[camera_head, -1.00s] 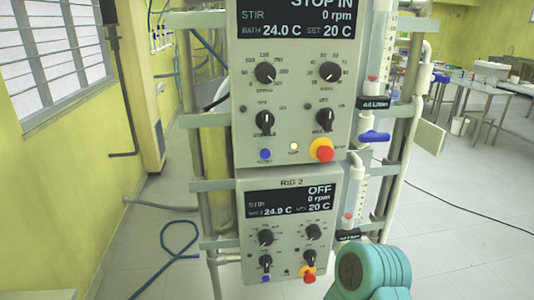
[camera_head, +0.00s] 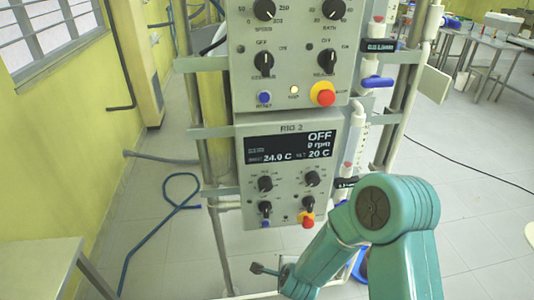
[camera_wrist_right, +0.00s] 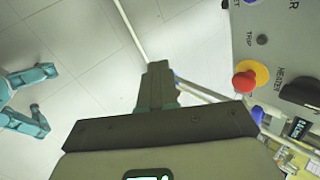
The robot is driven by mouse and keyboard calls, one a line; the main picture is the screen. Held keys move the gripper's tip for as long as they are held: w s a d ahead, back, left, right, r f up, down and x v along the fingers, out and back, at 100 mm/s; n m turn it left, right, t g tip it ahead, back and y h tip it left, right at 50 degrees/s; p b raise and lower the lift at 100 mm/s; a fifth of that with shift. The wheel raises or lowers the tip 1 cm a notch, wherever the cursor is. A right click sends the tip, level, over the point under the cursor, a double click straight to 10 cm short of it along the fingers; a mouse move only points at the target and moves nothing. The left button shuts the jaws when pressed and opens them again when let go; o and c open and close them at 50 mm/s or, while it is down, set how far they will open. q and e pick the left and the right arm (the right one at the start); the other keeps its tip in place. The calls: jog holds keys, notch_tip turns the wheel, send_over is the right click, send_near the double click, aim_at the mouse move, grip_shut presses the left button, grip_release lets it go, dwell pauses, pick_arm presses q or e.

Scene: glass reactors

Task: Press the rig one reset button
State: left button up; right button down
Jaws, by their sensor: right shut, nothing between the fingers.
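The upper panel has a small blue reset button (camera_head: 264,98) at its lower left. A lit amber lamp (camera_head: 294,90) and a red stop button on a yellow ring (camera_head: 323,93) sit to its right. The panel's top is cut off. My right gripper (camera_head: 257,268) is low in the head view, below both panels and well apart from the blue button. In the right wrist view its dark fingers (camera_wrist_right: 158,88) are together and empty. A panel with a red button (camera_wrist_right: 244,82) and a blue button (camera_wrist_right: 250,2) is at right there; which rig is unclear. My left gripper is out of view.
The Rig 2 panel (camera_head: 292,150) hangs directly below, reading OFF, with its own blue button (camera_head: 266,223) and red button (camera_head: 308,220). Metal posts and tubing with a blue valve (camera_head: 377,82) flank the panels. A table corner (camera_head: 45,262) is at lower left.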

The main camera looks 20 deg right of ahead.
jog(key=w+d+r+m+t+h+b, duration=0.1)
jog(key=w+r+m+t, duration=0.2)
jog(key=r, duration=0.4)
jog(key=w+r+m+h+b, duration=0.15)
jog(key=r+m, duration=0.25)
jog(key=r, duration=0.4)
jog(key=w+d+r+m+t+h+b, duration=0.1)
jog(key=w+r+m+t, duration=0.2)
jog(key=r, duration=0.4)
jog(key=s+a+r+m+t+b, duration=0.1)
jog(key=s+a+r+m+t, duration=0.1)
jog(key=r, duration=0.9)
jog(key=s+a+r+m+t+y+b, duration=0.1)
jog(key=s+a+r+m+t+b, duration=0.1)
jog(key=s+r, duration=0.4)
notch_tip(320, 180, up, 6)
jog(key=shift+a+f+m, duration=0.1)
jog(key=shift+a+m, duration=0.55)
jog(key=shift+m, duration=0.35)
jog(key=shift+d, duration=0.1)
jog(key=p, duration=0.3)
send_near(264, 98)
jog(key=x, duration=0.6)
jog(key=shift+w+d+f, duration=0.1)
jog(key=shift+w+d, duration=0.05)
jog(key=shift+w, duration=0.2)
